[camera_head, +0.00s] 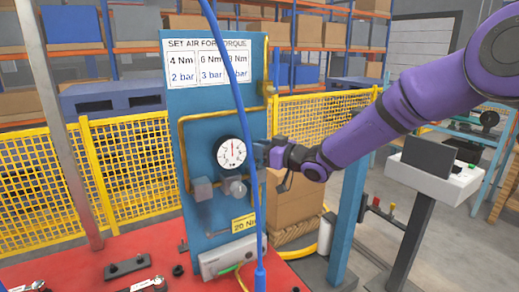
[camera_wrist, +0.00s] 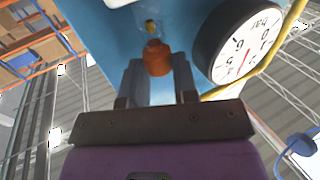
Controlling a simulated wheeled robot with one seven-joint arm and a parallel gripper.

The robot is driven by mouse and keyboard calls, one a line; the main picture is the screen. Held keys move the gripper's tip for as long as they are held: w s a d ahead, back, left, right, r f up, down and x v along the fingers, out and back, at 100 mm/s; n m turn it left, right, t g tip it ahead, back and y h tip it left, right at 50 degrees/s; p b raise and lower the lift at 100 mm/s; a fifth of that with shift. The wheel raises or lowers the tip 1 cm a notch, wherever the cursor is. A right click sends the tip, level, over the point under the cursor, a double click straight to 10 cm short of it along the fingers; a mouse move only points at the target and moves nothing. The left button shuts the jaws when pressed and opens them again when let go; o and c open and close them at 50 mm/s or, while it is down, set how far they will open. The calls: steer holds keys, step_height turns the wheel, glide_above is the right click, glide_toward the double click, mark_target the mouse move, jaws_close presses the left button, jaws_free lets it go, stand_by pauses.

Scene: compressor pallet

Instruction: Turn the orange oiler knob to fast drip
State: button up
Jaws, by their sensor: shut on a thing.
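The orange oiler knob (camera_wrist: 157,58) shows in the wrist view, in front of the blue panel and below a small brass fitting (camera_wrist: 151,27). My gripper (camera_wrist: 158,70) has one finger on each side of the knob and is shut on it. In the head view my gripper (camera_head: 263,152) reaches in from the right, at the right edge of the blue panel (camera_head: 205,112). I cannot make out the knob in that view. Any drip-setting mark is not visible.
A round pressure gauge (camera_head: 231,153) sits just left of my gripper; it also shows in the wrist view (camera_wrist: 245,40). A blue hose (camera_head: 242,105) hangs in front of the panel. A brass pipe (camera_head: 182,140) runs along it. A blue post (camera_head: 348,215) stands below my arm.

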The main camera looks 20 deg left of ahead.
steer(key=shift+w+n+g+y, duration=0.15)
steer(key=shift+n+g, duration=0.45)
steer(key=shift+g, duration=0.35)
steer(key=shift+w+n+g+y, duration=0.15)
steer(key=shift+n+g, duration=0.45)
steer(key=shift+g, duration=0.35)
steer(key=shift+n+g, duration=0.3)
steer(key=shift+g, duration=0.1)
steer(key=o, duration=0.6)
steer(key=shift+o, duration=0.2)
steer(key=d, duration=1.1)
steer(key=shift+s, duration=0.15)
